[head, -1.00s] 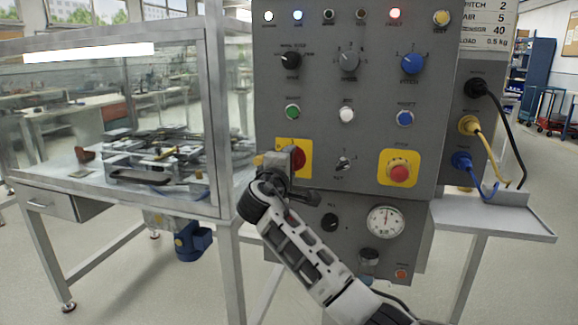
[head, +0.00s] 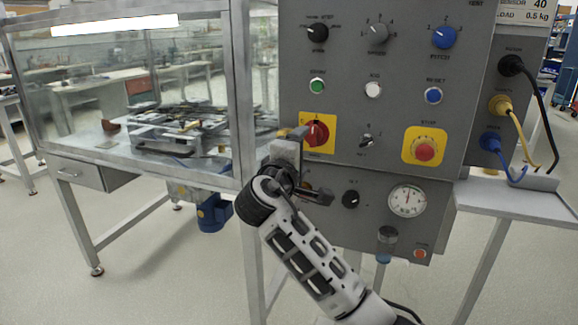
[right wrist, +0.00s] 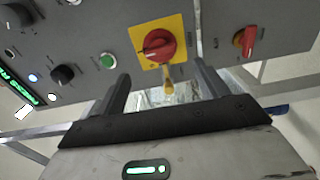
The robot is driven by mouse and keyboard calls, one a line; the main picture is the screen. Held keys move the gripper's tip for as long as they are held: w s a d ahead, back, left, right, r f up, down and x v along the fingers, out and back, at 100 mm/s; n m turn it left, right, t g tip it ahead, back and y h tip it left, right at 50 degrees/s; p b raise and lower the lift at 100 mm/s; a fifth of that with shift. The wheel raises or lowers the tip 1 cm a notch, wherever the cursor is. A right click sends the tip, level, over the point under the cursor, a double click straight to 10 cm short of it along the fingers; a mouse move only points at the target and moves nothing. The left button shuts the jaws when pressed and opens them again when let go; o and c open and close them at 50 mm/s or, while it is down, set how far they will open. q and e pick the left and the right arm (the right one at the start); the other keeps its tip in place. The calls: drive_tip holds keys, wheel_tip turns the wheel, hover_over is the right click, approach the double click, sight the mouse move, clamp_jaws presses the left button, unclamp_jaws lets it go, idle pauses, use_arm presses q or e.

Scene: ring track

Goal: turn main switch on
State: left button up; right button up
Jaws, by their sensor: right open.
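The main switch appears to be the red rotary knob (head: 317,133) on a yellow plate at the left of the grey panel. The right wrist view shows this red knob (right wrist: 158,45) from close by, with a small yellow piece (right wrist: 168,77) at its lower edge. My right gripper (head: 300,135) is open just in front of the plate's left part in the head view. In the right wrist view its two fingers (right wrist: 162,88) stand apart, short of the knob, with nothing solid gripped between them. Whether a fingertip touches the panel I cannot tell. My left gripper is not in view.
The red stop button (head: 425,151) sits right of the switch, the green button (head: 317,86) above it. Another red handle (right wrist: 245,42) lies close by. A glazed enclosure post (head: 242,100) stands close left of my gripper. Cables (head: 527,125) hang at the right.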

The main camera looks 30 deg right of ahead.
drive_tip(key=v, duration=0.7)
drive_tip(key=shift+s+a, duration=0.15)
drive_tip(key=shift+a, duration=0.05)
